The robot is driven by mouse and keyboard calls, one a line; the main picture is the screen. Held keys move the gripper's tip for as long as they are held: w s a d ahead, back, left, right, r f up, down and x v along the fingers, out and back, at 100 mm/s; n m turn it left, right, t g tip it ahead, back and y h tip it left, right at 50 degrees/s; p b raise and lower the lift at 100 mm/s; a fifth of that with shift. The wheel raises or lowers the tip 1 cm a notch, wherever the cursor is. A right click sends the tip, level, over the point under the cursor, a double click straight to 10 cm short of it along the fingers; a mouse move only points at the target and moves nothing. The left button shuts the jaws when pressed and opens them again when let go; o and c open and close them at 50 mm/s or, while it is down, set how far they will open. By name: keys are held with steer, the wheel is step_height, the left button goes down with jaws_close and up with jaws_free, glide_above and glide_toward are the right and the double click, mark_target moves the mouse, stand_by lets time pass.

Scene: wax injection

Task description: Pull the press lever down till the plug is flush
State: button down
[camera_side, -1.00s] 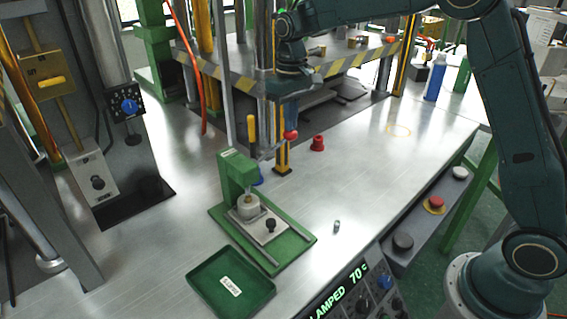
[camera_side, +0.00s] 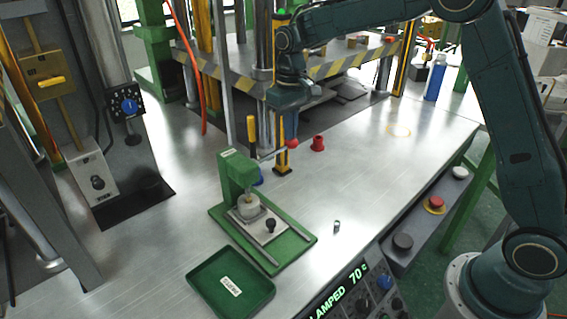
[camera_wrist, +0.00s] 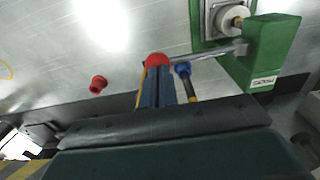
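The green press (camera_side: 236,172) stands on a green base plate. Its lever (camera_side: 272,154) reaches right to a red ball knob (camera_side: 292,143). In the wrist view the lever (camera_wrist: 212,50) runs from the green press (camera_wrist: 268,50) to the red knob (camera_wrist: 158,60). My gripper (camera_side: 291,134) is over the knob, pointing down. In the wrist view its two blue fingers (camera_wrist: 157,72) lie close together, with their tips at the knob; the knob shows beyond them, not between them. A pale round pot (camera_side: 248,207) sits under the press head. I cannot make out how the plug sits.
A green tray (camera_side: 206,272) lies in front of the press. A red flanged piece (camera_side: 318,143) and a small metal cylinder (camera_side: 336,226) stand on the bench. A yellow-black post (camera_side: 281,163) is close behind my fingers. The bench right of the press is mostly clear.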

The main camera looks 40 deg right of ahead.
steer(key=shift+f, duration=2)
steer(key=shift+r, duration=0.1)
step_height(320, 180, up, 11)
steer(key=shift+r, duration=0.2)
stand_by(1.1)
steer(key=shift+s+r, duration=0.1)
steer(key=shift+s, duration=0.05)
stand_by(0.5)
